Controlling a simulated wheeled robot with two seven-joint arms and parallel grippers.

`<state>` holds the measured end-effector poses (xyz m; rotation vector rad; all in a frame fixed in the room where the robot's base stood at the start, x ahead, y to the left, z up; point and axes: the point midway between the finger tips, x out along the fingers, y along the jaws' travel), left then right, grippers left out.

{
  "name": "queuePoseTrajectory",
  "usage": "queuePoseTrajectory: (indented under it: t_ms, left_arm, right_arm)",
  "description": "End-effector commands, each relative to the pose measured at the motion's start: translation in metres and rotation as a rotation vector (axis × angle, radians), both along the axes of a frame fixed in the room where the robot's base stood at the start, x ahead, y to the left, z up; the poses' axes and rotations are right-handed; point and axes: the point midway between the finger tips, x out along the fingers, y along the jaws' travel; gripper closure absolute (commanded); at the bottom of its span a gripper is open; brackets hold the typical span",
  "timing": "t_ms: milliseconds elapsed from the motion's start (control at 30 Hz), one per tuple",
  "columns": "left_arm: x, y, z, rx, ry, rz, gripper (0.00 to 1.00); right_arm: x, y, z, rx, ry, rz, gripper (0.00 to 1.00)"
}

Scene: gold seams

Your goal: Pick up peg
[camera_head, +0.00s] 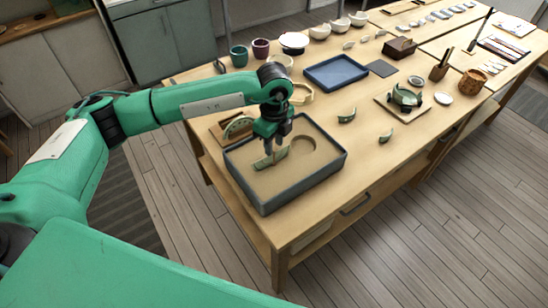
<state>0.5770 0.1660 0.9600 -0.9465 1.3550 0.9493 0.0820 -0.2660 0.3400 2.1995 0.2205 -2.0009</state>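My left gripper (269,147) points down into a grey-walled tray (318,179) of sand on the near left of the wooden table. Its fingertips are small and dark here, and I cannot tell whether they are open or shut. A thin, pale upright piece shows just below or between the fingers; it may be the peg, but I cannot tell. A round hollow (300,150) is pressed in the sand to the right. My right gripper is not in view.
A blue tray (337,72) lies behind the sand tray. Cups and bowls line the back. The table (400,150) is bare at the front right.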

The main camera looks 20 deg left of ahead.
Motion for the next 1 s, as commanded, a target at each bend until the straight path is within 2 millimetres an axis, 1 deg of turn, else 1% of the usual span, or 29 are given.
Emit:
queuePoseTrajectory:
  t_ms: [33,100,200,433,467,600,1000]
  left_arm:
    - [-0.001,0.001,-0.005,0.0,0.002,0.001,0.68]
    - [-0.001,0.0,-0.015,-0.001,0.001,0.001,0.68]
    - [-0.001,0.0,-0.023,-0.001,0.001,0.001,0.68]
    - [0.0,0.0,-0.025,-0.001,-0.001,0.0,0.68]
    - [0.0,0.0,-0.025,-0.001,-0.001,0.0,0.72]
    - [0.0,0.0,-0.024,-0.001,-0.001,0.0,0.99]
    - [0.0,0.0,-0.024,-0.001,-0.001,0.0,1.0]
  right_arm:
    - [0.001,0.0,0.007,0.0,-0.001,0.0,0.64]
    - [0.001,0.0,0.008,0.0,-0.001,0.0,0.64]
    - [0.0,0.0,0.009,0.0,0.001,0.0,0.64]
    - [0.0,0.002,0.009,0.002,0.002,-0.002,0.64]
    - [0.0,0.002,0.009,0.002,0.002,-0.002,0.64]
    - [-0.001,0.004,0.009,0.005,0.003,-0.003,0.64]
    - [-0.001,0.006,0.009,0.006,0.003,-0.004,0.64]
